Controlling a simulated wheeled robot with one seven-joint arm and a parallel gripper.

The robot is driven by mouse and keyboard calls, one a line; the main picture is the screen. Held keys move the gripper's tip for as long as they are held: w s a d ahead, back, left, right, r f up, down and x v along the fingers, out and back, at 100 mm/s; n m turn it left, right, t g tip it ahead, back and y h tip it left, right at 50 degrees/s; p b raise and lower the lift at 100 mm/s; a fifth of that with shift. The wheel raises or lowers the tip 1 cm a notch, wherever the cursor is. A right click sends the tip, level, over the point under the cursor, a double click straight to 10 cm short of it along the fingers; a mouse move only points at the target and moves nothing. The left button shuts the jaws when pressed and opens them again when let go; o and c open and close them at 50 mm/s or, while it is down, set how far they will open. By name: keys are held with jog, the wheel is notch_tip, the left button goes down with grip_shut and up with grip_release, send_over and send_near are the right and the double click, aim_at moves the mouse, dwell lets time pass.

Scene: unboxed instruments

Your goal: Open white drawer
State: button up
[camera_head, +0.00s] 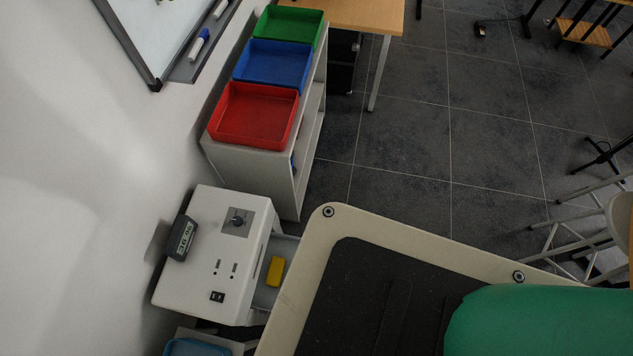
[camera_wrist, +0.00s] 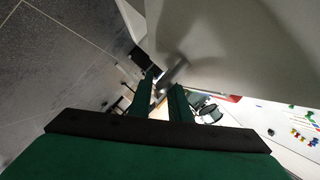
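The white drawer unit (camera_head: 212,258) is a white box with a dial, small switches and a grey display, by the wall at lower left in the head view. A drawer (camera_head: 266,296) stands pulled out from its right side. Its grey inside shows, with a yellow block (camera_head: 276,271) in it. My base hides the drawer's front part. My gripper (camera_wrist: 163,84) shows in the wrist view as two green fingers with a gap between them. A grey bar-like piece (camera_wrist: 174,73) shows at or just beyond the fingertips; I cannot tell whether they touch it. The head view does not show my fingers.
A white shelf (camera_head: 255,165) behind the unit carries red (camera_head: 254,116), blue (camera_head: 268,64) and green (camera_head: 288,27) trays. A blue-rimmed container (camera_head: 196,347) is at the bottom edge. A whiteboard (camera_head: 172,32) hangs on the wall. Grey floor (camera_head: 410,130) is open beyond my base.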

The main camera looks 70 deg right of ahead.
jog(key=v, duration=1)
jog(key=shift+s+a, duration=0.2)
jog(key=shift+a, duration=0.1)
